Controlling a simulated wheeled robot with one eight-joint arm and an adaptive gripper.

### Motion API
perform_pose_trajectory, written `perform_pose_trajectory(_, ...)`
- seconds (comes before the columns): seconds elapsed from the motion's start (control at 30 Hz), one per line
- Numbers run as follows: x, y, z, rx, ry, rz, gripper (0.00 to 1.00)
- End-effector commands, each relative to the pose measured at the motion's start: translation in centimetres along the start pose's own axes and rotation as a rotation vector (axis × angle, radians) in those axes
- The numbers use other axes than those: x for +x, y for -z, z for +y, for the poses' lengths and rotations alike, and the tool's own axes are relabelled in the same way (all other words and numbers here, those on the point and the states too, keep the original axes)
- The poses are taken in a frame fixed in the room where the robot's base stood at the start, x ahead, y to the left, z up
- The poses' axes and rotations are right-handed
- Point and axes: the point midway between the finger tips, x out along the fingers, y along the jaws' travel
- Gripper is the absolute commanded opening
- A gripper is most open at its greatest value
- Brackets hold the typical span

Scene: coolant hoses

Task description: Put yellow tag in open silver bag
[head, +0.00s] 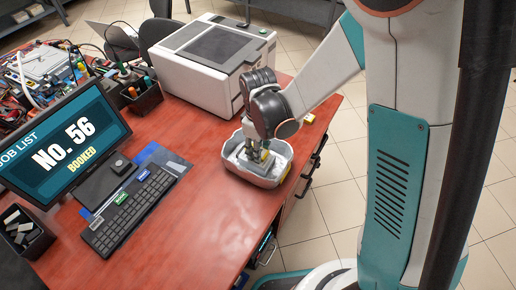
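A silver-grey open container (268,181), which looks like the open silver bag, sits near the right edge of the red desk. My gripper (247,160) points down into its opening, with the fingertips inside the rim. A small yellow piece (265,155) shows just right of the fingers, inside the container's outline. I cannot tell whether the fingers touch it or whether they are open or shut. Another small yellow item (309,118) lies on the desk behind and to the right, close to the edge. I cannot tell which yellow piece is the tag.
A white printer-like machine (205,65) stands behind the container. A monitor (65,140), a keyboard (128,210) with small coloured labels, and a dark bin (20,230) are at the left. A black holder (140,97) stands farther back. The desk's front middle (205,230) is clear.

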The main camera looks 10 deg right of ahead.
Motion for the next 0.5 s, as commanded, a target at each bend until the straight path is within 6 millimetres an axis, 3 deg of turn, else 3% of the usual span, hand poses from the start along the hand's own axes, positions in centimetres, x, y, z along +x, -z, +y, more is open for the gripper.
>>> perform_pose_trajectory(0.17, 0.45, 0.0, 0.0, 0.0, 0.0, 0.0, 0.15)
perform_pose_trajectory(0.2, 0.32, 0.0, 0.0, 0.0, 0.0, 0.0, 0.42)
perform_pose_trajectory(0.27, 0.29, 0.0, 0.0, 0.0, 0.0, 0.0, 0.53)
perform_pose_trajectory(0.5, 0.28, 0.0, 0.0, 0.0, 0.0, 0.0, 0.53)
